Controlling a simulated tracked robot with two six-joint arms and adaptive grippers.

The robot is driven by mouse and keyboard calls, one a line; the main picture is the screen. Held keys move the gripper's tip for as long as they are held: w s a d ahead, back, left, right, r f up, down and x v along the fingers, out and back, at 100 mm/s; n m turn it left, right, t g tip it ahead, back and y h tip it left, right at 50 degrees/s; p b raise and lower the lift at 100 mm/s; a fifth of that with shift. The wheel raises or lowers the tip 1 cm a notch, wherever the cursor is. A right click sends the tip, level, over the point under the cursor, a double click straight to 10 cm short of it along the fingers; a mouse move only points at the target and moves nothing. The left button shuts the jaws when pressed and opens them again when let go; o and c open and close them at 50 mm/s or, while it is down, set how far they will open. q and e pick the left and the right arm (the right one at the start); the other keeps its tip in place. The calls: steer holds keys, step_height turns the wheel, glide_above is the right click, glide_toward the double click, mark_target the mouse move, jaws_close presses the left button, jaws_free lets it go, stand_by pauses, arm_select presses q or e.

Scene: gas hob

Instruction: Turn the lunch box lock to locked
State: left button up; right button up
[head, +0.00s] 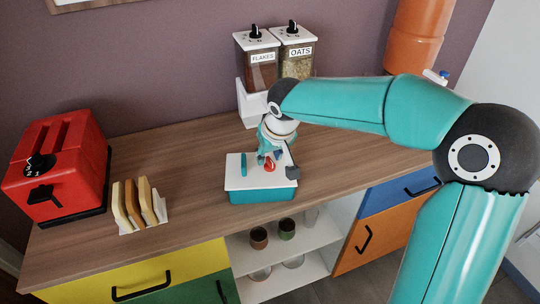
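The lunch box (262,196) has a teal body and a white lid (238,182), and it sits on the wooden counter near its front edge. A small red lock knob (269,167) shows on the lid, partly covered by my gripper. A teal bar (243,164) lies along the lid's left part. My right gripper (272,163) points down over the lid, right at the red knob. Its fingers are small and overlap the knob, so I cannot tell whether they touch or grip it. The lock's markings are too small to read. My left gripper is out of view.
A red toaster (62,165) and a rack with bread slices (139,203) stand at the left. Flakes (262,70) and oats (297,58) dispensers stand behind the box. An orange container (416,35) is at the back right. Counter between bread and box is clear.

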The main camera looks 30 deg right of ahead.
steer(key=d+v, duration=0.1)
steer(key=v, duration=0.9)
steer(key=shift+s+a+r, duration=0.25)
steer(key=shift+a+r, duration=0.15)
steer(key=shift+a, duration=0.1)
